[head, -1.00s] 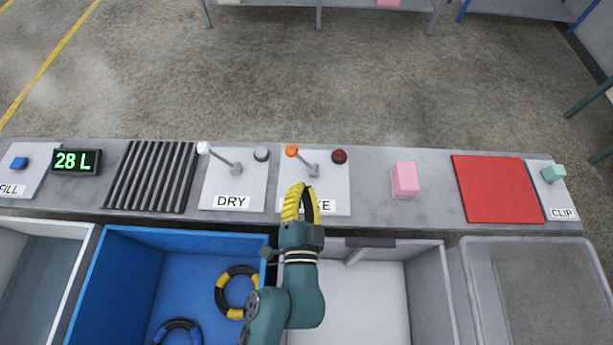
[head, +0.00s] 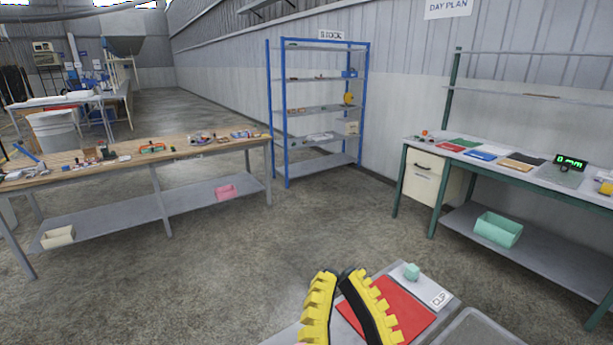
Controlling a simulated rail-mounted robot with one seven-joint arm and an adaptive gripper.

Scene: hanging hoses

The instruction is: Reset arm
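My gripper (head: 339,273) is at the bottom middle of the head view, with two ridged yellow fingers and dark inner sides. The fingers spread apart toward the bottom edge, with a gap between them and nothing visible held. Their tips look close together from this angle. The gripper shows in front of the red mat (head: 408,318) on the grey bench and covers part of it. The rest of my arm is out of view.
A wooden workbench (head: 120,162) stands left, a blue-framed shelf (head: 287,120) behind, and a green-legged desk (head: 520,183) right. Open concrete floor lies between them.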

